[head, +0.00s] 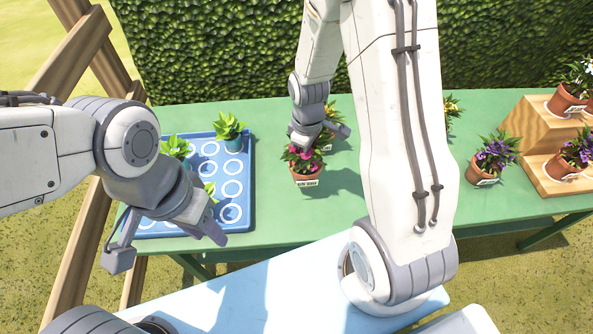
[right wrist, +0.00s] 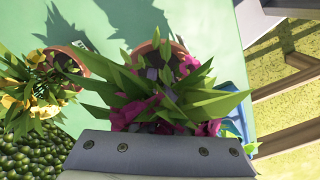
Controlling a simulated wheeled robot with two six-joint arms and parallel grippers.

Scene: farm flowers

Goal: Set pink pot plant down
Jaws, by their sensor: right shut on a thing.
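The pink pot plant (head: 306,178) is a terracotta pot with a white label, green leaves and pink flowers, upright over the middle of the green table. My right gripper (head: 306,146) is shut on it from above, at the foliage. In the right wrist view its leaves and pink flowers (right wrist: 165,103) fill the middle, with part of the pot rim behind; the fingertips' hold is hidden by leaves. A shadow lies right of the pot; I cannot tell whether its base touches the table. My left gripper (head: 168,246) is open and empty in front of the blue tray.
The blue tray (head: 246,190) with white rings holds several green plants at the left. Another potted plant (head: 326,145) stands just behind the pink one, with yellow flowers (right wrist: 28,98) in the wrist view. A purple-flowered pot (head: 482,173) and wooden steps (head: 532,135) are at the right.

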